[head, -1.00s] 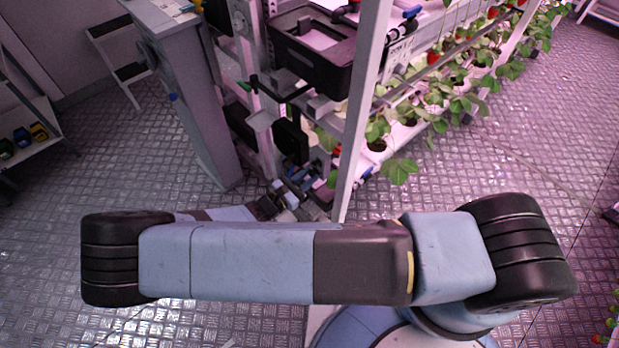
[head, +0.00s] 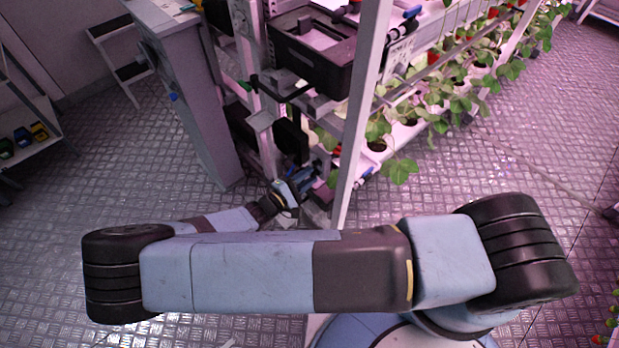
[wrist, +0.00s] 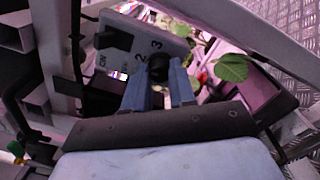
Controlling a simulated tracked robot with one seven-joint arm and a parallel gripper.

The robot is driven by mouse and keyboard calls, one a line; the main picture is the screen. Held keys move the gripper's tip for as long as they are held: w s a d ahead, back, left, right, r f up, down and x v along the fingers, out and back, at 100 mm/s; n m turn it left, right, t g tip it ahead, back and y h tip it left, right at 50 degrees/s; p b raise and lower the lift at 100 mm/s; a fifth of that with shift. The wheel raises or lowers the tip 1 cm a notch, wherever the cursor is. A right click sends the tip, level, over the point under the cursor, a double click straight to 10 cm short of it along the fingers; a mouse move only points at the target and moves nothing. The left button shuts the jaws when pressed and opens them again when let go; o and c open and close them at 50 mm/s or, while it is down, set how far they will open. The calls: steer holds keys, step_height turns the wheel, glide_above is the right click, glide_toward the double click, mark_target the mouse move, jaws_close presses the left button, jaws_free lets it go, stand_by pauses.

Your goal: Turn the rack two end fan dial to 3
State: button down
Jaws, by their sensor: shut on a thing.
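In the wrist view a grey control plate (wrist: 172,44) carries a round black dial knob (wrist: 158,68), with the figures 2 and 3 printed beside it. My gripper (wrist: 160,82) has its two blue fingers closed around this knob. The knob's pointer is hidden or too dark to read, so I cannot tell its setting. A second black switch (wrist: 113,40) sits on the same plate, to the left. In the head view my gripper is small and low at the rack's near end, and the dial cannot be made out.
The rack's white upright (head: 362,110) stands close to the right of my wrist. A black crate (head: 312,50) sits above on the rack. Strawberry plants (head: 398,170) hang along its right side. A grey cabinet (head: 190,90) stands to the left. The floor at left is open.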

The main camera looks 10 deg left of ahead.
steer(key=m, duration=0.6)
steer(key=shift+s+f+m, duration=0.15)
steer(key=shift+f+m, duration=0.1)
steer(key=shift+m, duration=0.05)
steer(key=m, duration=0.6)
steer(key=shift+m, duration=0.4)
steer(key=c, duration=0.9)
jaws_free()
steer(key=shift+r, duration=0.1)
steer(key=v, duration=1.3)
steer(key=shift+s+a, duration=0.1)
steer(key=shift+a, duration=0.35)
